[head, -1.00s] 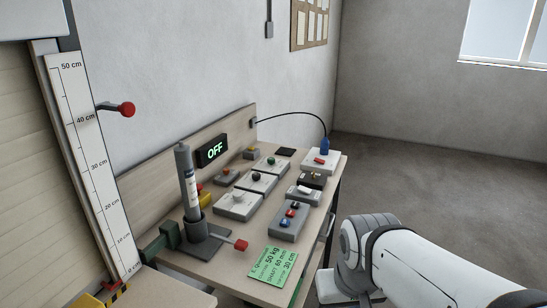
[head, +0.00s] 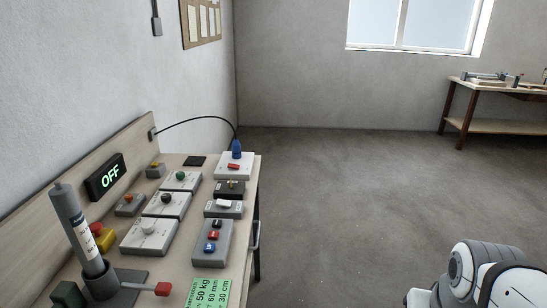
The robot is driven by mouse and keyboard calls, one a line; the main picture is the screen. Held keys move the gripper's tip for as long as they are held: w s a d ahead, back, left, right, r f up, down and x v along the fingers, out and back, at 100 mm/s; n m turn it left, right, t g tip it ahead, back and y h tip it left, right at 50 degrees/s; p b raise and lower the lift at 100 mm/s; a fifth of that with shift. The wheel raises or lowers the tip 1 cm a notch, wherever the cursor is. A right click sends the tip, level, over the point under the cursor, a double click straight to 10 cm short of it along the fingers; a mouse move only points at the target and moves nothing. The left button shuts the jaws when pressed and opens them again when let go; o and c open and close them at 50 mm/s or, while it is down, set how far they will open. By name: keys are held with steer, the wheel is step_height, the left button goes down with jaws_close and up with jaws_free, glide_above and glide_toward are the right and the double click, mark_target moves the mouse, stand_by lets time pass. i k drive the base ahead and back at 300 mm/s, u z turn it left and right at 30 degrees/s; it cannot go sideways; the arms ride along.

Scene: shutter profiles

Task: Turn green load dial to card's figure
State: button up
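The green load dial (head: 180,175) is a small green knob on a grey box at the back of the bench row, behind a black-knobbed box (head: 166,199) and a white-knobbed box (head: 149,228). Its scale is too small to read. The green card (head: 209,292) lies at the front of the bench, cut off by the bottom edge, and reads 50 kg, 60 mm and 30 cm. My gripper is out of view; only a white part of my arm shows at the bottom right, apart from the bench.
A grey cylinder (head: 80,228) stands on a base with a red-ended lever (head: 162,289). An OFF display (head: 107,177) hangs on the backboard. A box with red, black and blue buttons (head: 212,242) sits right. The floor right of the bench is clear; another table (head: 494,88) stands far right.

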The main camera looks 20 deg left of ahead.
mark_target(180, 175)
steer(key=z, duration=0.25)
steer(key=i, duration=2.75)
steer(key=u, duration=3.45)
steer(key=i, duration=1)
steer(key=z, duration=0.1)
